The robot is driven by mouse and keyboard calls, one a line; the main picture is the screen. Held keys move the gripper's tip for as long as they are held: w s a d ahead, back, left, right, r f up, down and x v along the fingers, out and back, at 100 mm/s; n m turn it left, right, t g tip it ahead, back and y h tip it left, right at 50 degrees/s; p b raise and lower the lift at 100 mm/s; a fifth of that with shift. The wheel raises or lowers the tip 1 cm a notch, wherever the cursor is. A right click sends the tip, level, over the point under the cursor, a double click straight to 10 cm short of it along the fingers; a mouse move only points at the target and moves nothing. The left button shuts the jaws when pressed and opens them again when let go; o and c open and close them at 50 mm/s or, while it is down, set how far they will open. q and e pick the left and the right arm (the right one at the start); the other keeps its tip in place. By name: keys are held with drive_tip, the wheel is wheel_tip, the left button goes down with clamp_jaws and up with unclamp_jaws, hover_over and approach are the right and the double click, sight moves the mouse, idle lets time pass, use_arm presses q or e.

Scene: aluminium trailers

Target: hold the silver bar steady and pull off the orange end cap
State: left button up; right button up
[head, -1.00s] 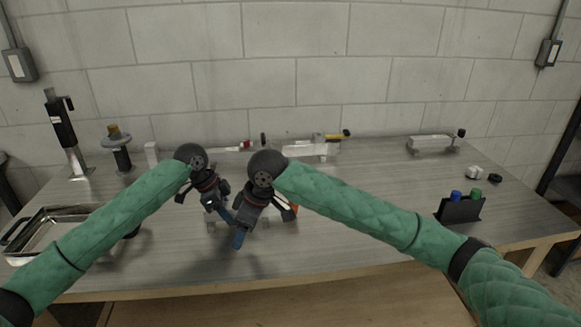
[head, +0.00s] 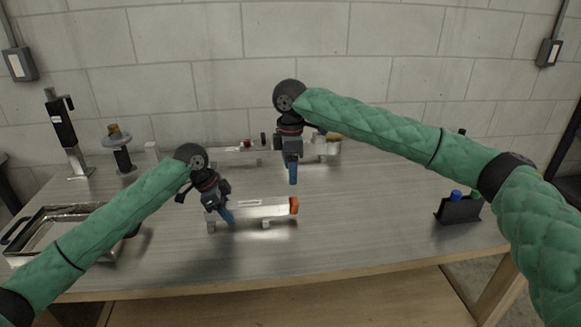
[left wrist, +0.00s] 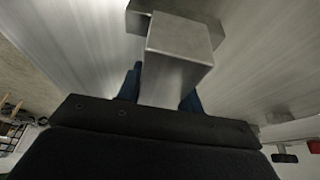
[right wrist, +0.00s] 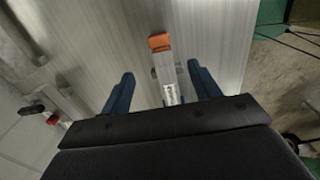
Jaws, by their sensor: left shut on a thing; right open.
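The silver bar (head: 262,211) lies on small blocks on the grey table, with the orange end cap (head: 294,205) on its right end. My left gripper (head: 227,216) is shut on the bar near its left end; the left wrist view shows the bar (left wrist: 178,65) between the blue fingers. My right gripper (head: 292,176) is open and empty, raised above and behind the capped end. In the right wrist view the cap (right wrist: 159,42) and bar (right wrist: 167,78) lie below, with the open fingers spread to either side.
A metal tray (head: 90,262) sits at the left front. A dark holder with a blue and a green item (head: 458,210) stands at the right. Other silver bars (head: 235,158) and fixtures line the back. The table (head: 365,215) right of the bar is clear.

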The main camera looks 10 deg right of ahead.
sight(295, 200)
wheel_tip(295, 200, down, 12)
drive_tip(key=shift+r, duration=0.1)
idle(0.5)
drive_tip(key=c, duration=1)
drive_tip(key=shift+c, duration=0.2)
drive_tip(key=shift+d, duration=0.25)
drive_tip(key=shift+d, duration=0.45)
drive_tip(key=shift+d, duration=1.6)
drive_tip(key=shift+r, duration=4.45)
